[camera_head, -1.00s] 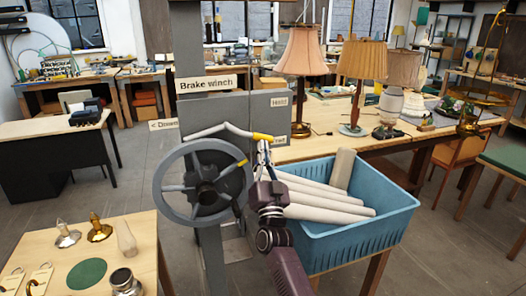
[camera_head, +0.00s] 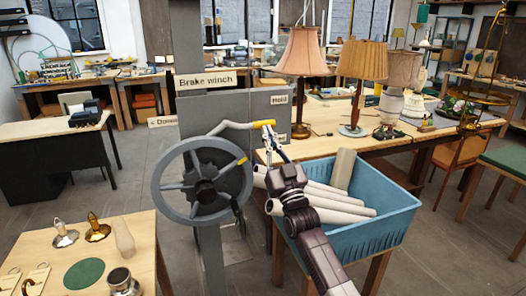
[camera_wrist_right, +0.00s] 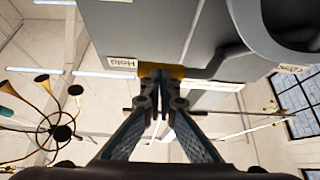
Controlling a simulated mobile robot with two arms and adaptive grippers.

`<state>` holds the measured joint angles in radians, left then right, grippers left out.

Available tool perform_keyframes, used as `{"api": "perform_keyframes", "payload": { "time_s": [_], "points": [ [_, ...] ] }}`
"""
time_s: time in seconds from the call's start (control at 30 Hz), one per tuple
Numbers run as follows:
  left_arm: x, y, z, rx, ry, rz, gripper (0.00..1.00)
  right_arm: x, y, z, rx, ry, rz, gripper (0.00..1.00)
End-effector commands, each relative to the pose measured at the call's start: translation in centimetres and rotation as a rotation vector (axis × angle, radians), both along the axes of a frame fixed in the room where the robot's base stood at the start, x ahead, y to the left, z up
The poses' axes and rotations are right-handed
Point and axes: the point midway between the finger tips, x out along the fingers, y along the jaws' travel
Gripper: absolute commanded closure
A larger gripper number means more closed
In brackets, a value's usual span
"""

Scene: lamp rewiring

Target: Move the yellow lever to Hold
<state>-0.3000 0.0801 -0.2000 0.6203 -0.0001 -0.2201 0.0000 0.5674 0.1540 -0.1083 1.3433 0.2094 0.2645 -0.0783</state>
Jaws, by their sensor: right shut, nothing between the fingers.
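The brake winch has a grey lever with a yellow end (camera_head: 238,125), which points right above the handwheel (camera_head: 203,184). My right gripper (camera_head: 268,130) is at the tip of the yellow end, reaching up from below. In the right wrist view, its fingers (camera_wrist_right: 161,82) are shut with nothing between them, and the yellow end (camera_wrist_right: 174,72) shows just beyond the fingertips. Whether they touch it is unclear. My left gripper is out of view.
A blue crate (camera_head: 372,238) with several pale rolls stands right of the winch, close to my right arm. A wooden table (camera_head: 143,230) with lamp parts is at the lower left. A bench with lamps is behind. The "Brake winch" sign (camera_head: 205,81) is above the box.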

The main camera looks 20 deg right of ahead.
Motion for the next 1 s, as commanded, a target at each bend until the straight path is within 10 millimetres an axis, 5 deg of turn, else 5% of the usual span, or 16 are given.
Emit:
{"api": "perform_keyframes", "payload": {
  "time_s": [0.43, 1.0],
  "points": [
    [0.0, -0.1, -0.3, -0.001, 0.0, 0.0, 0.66, 0.0, -0.2, 2.8, -0.269, -0.009, 0.0, 1.0],
    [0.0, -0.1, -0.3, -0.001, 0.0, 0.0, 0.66, 0.0, 0.0, 3.3, -0.32, -0.01, 0.001, 1.0]
  ]
}}
